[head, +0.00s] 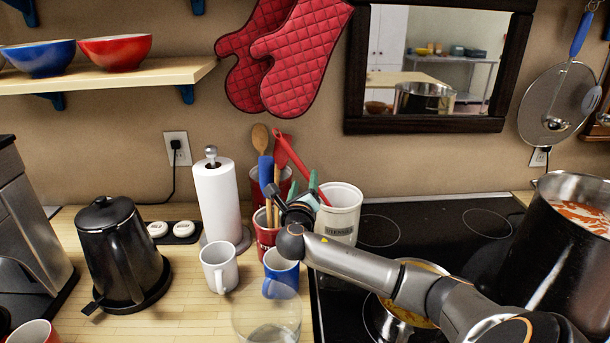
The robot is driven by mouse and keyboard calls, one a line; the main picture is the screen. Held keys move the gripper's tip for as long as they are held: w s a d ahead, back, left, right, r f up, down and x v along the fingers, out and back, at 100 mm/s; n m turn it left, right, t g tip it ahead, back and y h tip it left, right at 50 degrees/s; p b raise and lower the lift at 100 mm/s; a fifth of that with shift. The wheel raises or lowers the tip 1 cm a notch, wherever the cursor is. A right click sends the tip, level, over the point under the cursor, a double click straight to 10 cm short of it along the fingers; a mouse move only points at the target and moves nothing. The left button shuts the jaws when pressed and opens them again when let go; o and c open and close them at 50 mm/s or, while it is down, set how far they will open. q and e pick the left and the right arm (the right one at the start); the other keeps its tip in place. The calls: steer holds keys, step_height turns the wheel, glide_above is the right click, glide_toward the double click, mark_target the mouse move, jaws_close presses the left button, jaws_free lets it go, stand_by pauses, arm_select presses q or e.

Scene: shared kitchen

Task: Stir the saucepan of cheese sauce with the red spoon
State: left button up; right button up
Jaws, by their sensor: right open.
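A red utensil, which looks like the red spoon (291,155), leans among other utensils in the group of crocks at the back of the counter. My right gripper (293,208) is open in front of these crocks, just below the red utensil; its fingers overlap the utensils in the picture, and I cannot tell whether they touch. The saucepan (373,318) of yellow cheese sauce (428,266) sits on the black cooktop, partly hidden under my right arm. My left gripper is not in view.
A large stockpot (565,250) stands on the cooktop's right. A white crock (340,213), blue mug (281,270), white mug (219,265) and clear glass (266,318) crowd near my right gripper. A paper towel roll (216,200) and black kettle (122,250) stand left.

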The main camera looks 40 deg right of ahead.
mark_target(305, 174)
steer(key=shift+b+x, duration=1.1)
steer(key=shift+x, duration=1.45)
steer(key=shift+a, duration=0.1)
jaws_close()
steer(key=shift+r, duration=0.1)
